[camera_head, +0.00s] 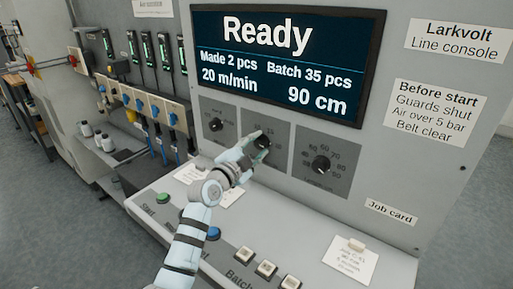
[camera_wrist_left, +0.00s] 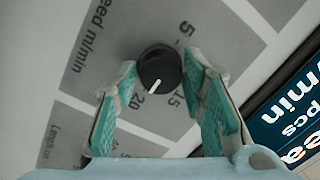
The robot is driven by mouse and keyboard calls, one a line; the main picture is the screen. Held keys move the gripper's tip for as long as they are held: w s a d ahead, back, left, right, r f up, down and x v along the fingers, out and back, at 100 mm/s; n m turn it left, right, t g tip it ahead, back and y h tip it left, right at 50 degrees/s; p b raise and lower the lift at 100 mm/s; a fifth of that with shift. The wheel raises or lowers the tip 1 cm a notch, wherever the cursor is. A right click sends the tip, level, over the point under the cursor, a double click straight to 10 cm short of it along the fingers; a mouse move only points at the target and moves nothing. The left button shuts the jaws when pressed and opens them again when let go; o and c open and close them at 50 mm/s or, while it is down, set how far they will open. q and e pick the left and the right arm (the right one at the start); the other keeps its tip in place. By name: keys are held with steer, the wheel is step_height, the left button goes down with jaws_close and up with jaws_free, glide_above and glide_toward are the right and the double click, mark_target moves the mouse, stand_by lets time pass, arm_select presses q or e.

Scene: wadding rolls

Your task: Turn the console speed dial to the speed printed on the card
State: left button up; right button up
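The speed dial (camera_wrist_left: 160,70) is a round black knob with a white pointer line. In the left wrist view its plate reads "m/min", with 5, 15 and 20 legible, and the pointer lies near 20. My left gripper (camera_wrist_left: 160,72) is open, with its teal-padded fingers on either side of the knob; I cannot tell whether either pad touches it. In the head view the gripper (camera_head: 254,148) partly covers the middle dial (camera_head: 264,141). The job card (camera_head: 351,261) lies at the console's lower right; its print is too small to read surely. My right gripper is not in view.
The screen (camera_head: 285,60) shows "Ready", 20 m/min, 90 cm and Batch 35 pcs. Another dial (camera_head: 217,124) sits to the left, and the length dial (camera_head: 320,164) to the right. Push buttons, including a green one (camera_head: 163,198) and a blue one (camera_head: 213,233), line the ledge below.

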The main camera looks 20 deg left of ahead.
arm_select(q)
steer(key=c, duration=0.6)
